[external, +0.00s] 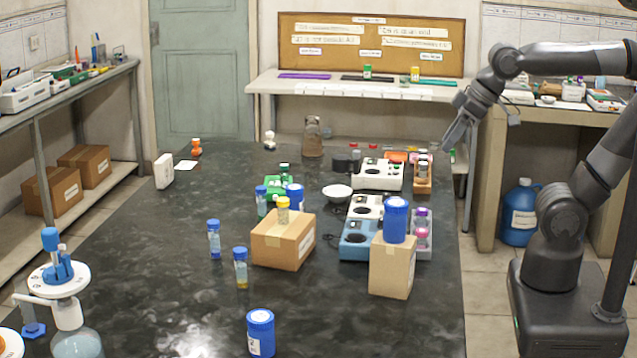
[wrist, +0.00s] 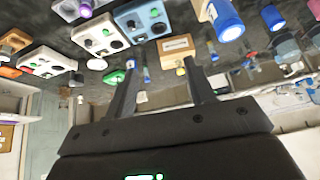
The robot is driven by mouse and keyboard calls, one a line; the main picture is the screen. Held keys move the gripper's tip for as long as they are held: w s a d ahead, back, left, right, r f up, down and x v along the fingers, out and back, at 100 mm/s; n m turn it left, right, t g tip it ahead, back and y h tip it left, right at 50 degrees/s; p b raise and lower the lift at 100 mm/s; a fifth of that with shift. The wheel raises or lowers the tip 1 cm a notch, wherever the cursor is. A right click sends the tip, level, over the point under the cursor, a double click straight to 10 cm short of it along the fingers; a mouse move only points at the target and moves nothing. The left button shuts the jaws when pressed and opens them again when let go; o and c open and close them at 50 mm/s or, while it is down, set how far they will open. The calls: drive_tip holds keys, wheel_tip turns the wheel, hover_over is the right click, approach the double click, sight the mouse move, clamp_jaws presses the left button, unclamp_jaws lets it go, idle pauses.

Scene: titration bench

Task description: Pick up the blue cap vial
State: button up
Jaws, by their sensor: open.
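Slim clear vials with blue caps stand upright on the dark bench in the external view: one left of the cardboard box (external: 214,240), one nearer the front with yellowish liquid (external: 240,268), and one behind the box beside a green rack (external: 261,202). In the wrist view, small blue-capped vials show near the box (wrist: 213,52), blurred and small. My gripper (external: 449,146) is raised over the bench's far right edge, well away from these vials. In the wrist view my gripper (wrist: 160,64) has its two fingers apart with nothing held between them.
A cardboard box (external: 283,247) bears a yellow-capped vial (external: 283,210). A taller box (external: 391,272) bears a blue jar (external: 396,220); another blue jar (external: 261,333) stands in front. White and blue devices (external: 376,174) crowd the right side. The bench's left middle is clear.

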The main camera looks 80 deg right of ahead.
drive_tip(key=w+a+f+m+t+y, duration=0.3)
drive_tip(key=w+a+m, duration=0.3)
drive_tip(key=w+a, duration=0.75)
drive_tip(key=w+a+f+m+t+y, duration=0.25)
drive_tip(key=w+a+m, duration=0.6)
drive_tip(key=w, duration=0.85)
wheel_tip(320, 180, up, 4)
drive_tip(key=m+t+h, duration=0.6)
drive_tip(key=m, duration=1.5)
hover_over(234, 251)
drive_tip(key=s+d, duration=0.1)
drive_tip(key=s, duration=0.1)
drive_tip(key=shift+n+y, duration=0.25)
drive_tip(key=shift+y, duration=0.2)
drive_tip(key=f, duration=1.5)
drive_tip(key=shift+s+a+f, duration=0.15)
drive_tip(key=shift+a+f, duration=0.05)
drive_tip(key=shift+f, duration=0.8)
wheel_tip(234, 251, down, 4)
drive_tip(key=shift+w, duration=1.5)
drive_tip(key=shift+c, duration=0.5)
